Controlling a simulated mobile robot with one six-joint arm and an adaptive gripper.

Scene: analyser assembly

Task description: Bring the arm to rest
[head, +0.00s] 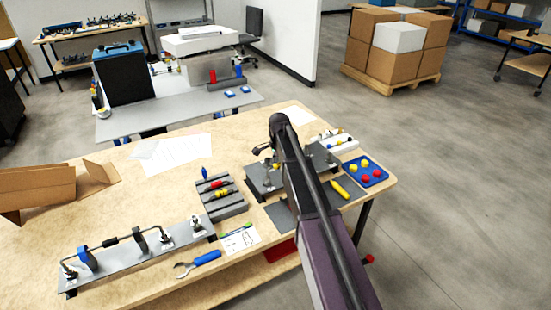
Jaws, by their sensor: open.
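My arm reaches in from the bottom of the head view, over the right part of the wooden bench (110,208). Its far joint is above a dark grey fixture with small metal parts (262,178). My gripper (263,151) shows only as a small dark shape beside that joint, open, partly hidden by the arm. I see nothing held in it. Whether it touches the fixture I cannot tell.
A blue tray (374,179) and a yellow tool (347,187) lie right.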

